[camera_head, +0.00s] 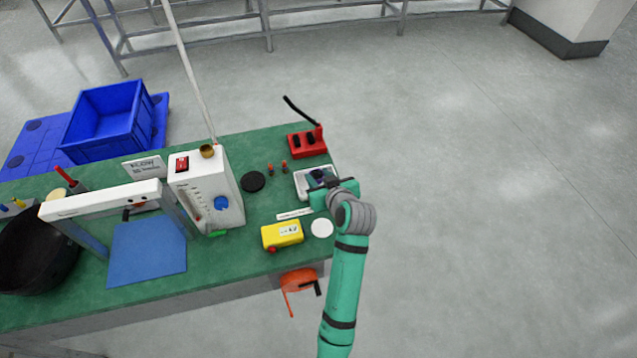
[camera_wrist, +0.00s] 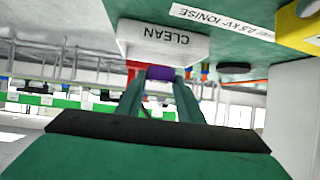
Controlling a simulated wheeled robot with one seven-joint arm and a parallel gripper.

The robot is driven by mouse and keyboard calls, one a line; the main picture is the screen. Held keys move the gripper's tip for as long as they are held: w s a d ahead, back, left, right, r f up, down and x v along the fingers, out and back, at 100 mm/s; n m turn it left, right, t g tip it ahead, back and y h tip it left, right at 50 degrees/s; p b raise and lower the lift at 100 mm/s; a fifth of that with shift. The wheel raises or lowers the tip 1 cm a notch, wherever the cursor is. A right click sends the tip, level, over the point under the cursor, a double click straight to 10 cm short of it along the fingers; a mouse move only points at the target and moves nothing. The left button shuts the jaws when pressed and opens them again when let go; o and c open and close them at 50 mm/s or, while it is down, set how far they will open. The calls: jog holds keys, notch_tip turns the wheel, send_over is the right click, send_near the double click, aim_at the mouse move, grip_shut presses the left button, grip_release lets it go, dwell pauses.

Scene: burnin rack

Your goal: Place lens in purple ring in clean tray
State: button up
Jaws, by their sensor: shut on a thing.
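The clean tray (camera_head: 301,187) is a small white tray near the right end of the green bench. In the wrist view, which looks upside down, its white front (camera_wrist: 165,47) reads CLEAN. My gripper (camera_head: 326,184) is at the right side of the tray, over its edge in the head view. In the wrist view my gripper (camera_wrist: 158,85) is shut on the lens in purple ring (camera_wrist: 160,73), which shows as a small purple piece between the fingertips. The lens glass itself is hidden. I cannot tell whether the ring touches the tray floor.
A red stand (camera_head: 306,144) with a black arm is behind the tray. A white strip label (camera_head: 294,214), a white disc (camera_head: 322,228) and a yellow box (camera_head: 282,235) lie in front. A black disc (camera_head: 253,181) and a white instrument (camera_head: 207,190) stand left.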

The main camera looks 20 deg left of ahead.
aim_at(319, 183)
jog(key=shift+w+a+f, duration=0.1)
jog(key=shift+w+f, duration=0.5)
jog(key=shift+f, duration=0.1)
jog(key=shift+a+f, duration=0.1)
jog(key=shift+f, duration=1.5)
jog(key=o, duration=1.1)
jog(key=shift+f, duration=0.1)
jog(key=v, duration=1.2)
